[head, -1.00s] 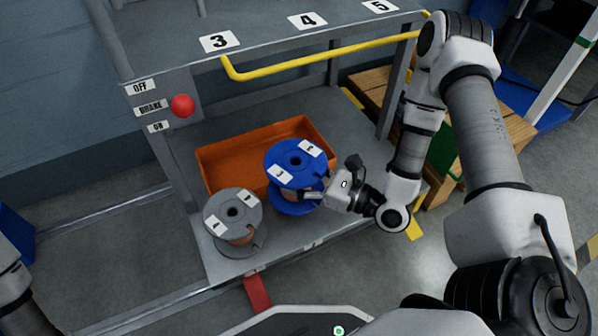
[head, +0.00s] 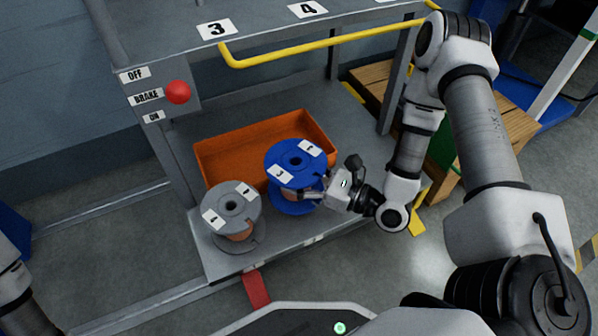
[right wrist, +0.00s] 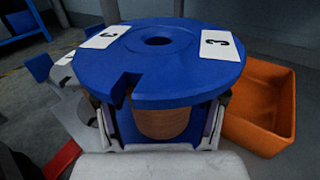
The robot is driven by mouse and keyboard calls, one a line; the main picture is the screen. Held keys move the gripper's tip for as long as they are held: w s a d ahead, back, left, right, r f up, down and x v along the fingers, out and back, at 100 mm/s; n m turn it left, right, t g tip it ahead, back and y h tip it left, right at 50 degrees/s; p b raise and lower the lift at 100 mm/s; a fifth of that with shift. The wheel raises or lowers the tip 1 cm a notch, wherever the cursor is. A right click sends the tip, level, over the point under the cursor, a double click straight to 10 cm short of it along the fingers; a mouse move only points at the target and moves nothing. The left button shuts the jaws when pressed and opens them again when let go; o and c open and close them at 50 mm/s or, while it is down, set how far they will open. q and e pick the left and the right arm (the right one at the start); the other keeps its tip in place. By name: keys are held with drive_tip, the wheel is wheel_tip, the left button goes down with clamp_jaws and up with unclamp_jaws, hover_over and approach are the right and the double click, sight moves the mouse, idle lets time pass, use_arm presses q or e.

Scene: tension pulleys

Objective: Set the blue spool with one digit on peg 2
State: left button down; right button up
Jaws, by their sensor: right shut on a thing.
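The blue spool (head: 296,162) stands upright on the lower shelf, in front of the orange bin. Its top flange has white labels; a 3 reads clearly in the right wrist view, where the blue spool (right wrist: 155,65) fills the middle. My right gripper (head: 312,194) is shut on the blue spool's core, between its flanges; its fingers (right wrist: 160,140) show on both sides of the core. A grey spool (head: 232,212) with white labels stands to the left of it, apart. My left gripper is out of view; only part of the left arm shows at the left edge. Peg 2 is not visible.
An orange bin (head: 262,150) lies behind the spools. Above is an upper deck with labels 3 (head: 216,29) and 4 (head: 307,9), and a yellow rail (head: 330,44). A red brake button (head: 178,92) sits on the left post. A wooden pallet (head: 480,140) stands at right.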

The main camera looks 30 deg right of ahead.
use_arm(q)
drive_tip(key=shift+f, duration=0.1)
use_arm(e)
drive_tip(key=shift+f, duration=0.1)
